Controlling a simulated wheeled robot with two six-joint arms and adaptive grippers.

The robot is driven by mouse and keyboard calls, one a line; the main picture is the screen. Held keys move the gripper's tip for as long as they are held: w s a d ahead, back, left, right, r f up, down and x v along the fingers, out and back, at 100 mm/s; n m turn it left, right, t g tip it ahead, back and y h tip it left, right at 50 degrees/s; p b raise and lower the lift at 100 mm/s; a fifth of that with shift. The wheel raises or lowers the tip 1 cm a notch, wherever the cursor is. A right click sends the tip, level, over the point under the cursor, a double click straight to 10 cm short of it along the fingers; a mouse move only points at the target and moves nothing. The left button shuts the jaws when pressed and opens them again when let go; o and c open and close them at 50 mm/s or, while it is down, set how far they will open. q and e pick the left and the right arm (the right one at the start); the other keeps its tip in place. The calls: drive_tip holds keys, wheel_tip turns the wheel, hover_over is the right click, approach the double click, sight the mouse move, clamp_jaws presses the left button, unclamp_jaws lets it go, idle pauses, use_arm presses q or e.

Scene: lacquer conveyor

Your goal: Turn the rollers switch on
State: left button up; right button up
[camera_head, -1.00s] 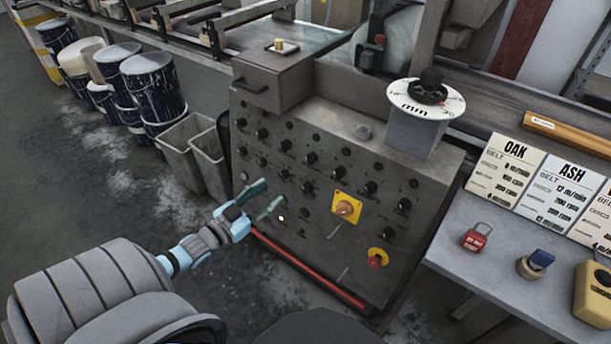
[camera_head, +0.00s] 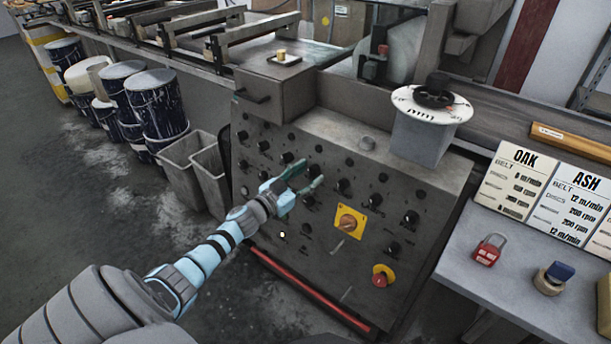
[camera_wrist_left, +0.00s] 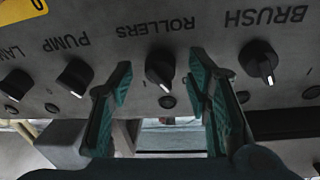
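The control panel (camera_head: 340,235) is a grey slanted face with rows of black knobs. In the left wrist view the lettering is upside down, and the ROLLERS switch (camera_wrist_left: 160,66) is a black rotary knob with a pale pointer line. My left gripper (camera_head: 310,174) is at the panel's upper middle. In the wrist view its green fingers (camera_wrist_left: 158,78) are open, one on each side of the ROLLERS knob, with gaps visible between. Contact cannot be told. In the head view the gripper partly covers the knobs there. My right gripper is not in view.
PUMP (camera_wrist_left: 73,77) and BRUSH (camera_wrist_left: 260,62) knobs flank ROLLERS. A yellow-plated selector (camera_head: 349,222) and red stop button (camera_head: 381,277) sit lower on the panel. A red bar (camera_head: 310,290) runs along its bottom edge. Grey bins (camera_head: 190,165) stand left; a side table (camera_head: 455,245) stands right.

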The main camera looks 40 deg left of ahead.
use_arm(q)
drive_tip(key=c, duration=1)
drive_tip(key=shift+a, duration=0.15)
clamp_jaws()
drive_tip(key=shift+m, duration=0.4)
drive_tip(key=m+p, duration=0.1)
drive_tip(key=m, duration=0.3)
drive_tip(key=m+g+h+p, duration=0.1)
drive_tip(key=m+p, duration=0.1)
drive_tip(key=m, duration=0.2)
drive_tip(key=m+g+p, duration=0.1)
drive_tip(key=m, duration=0.3)
drive_tip(key=shift+r+h, duration=0.25)
drive_tip(key=shift+h, duration=0.05)
drive_tip(key=shift+m+p, duration=0.3)
